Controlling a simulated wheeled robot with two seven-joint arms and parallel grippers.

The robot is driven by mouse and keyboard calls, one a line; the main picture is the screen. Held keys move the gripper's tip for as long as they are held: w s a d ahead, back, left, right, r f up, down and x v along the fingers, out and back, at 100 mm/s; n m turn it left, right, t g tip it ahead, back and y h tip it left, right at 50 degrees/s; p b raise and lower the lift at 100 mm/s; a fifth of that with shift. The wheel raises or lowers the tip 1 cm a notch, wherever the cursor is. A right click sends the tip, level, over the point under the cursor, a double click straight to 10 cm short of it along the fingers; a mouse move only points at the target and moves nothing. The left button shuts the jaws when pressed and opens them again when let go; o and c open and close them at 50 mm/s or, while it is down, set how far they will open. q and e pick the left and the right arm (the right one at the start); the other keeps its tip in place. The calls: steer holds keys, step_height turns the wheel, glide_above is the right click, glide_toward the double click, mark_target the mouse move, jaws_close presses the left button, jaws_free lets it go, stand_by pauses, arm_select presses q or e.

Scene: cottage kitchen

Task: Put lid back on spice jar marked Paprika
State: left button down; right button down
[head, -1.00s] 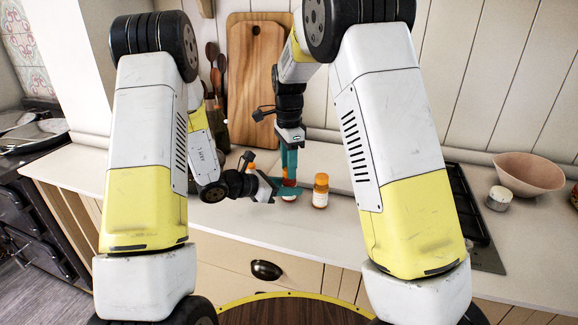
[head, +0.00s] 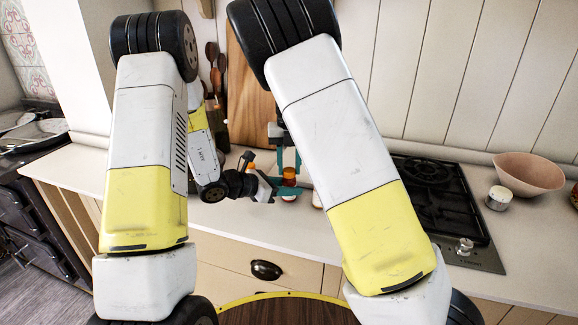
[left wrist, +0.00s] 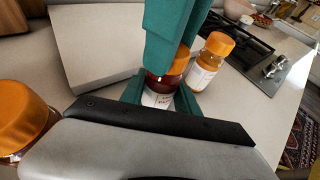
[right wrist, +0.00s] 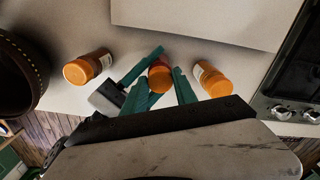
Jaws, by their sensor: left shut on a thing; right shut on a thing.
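The paprika jar (left wrist: 158,92), with dark red contents and a white label, stands upright on the worktop. My left gripper (head: 287,188) is shut around its body from the left; its teal fingers also show in the left wrist view (left wrist: 160,100). An orange lid (head: 289,171) is at the jar's mouth, also in the right wrist view (right wrist: 160,76). My right gripper (right wrist: 162,84) comes from above, its teal fingers shut on the lid's sides. The lid looks level and touching the jar; fingers partly hide the join, so I cannot tell whether it is fully seated.
Two other orange-lidded jars flank it, one left (right wrist: 88,67) and one right (right wrist: 212,79). A black hob (head: 432,195) lies right, with a small white pot (head: 499,198) and pink bowl (head: 528,172) beyond. A wooden board (head: 252,85) leans behind.

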steer(key=c, duration=1)
jaws_free()
steer(key=shift+r, duration=2.3)
steer(key=shift+c, duration=0.3)
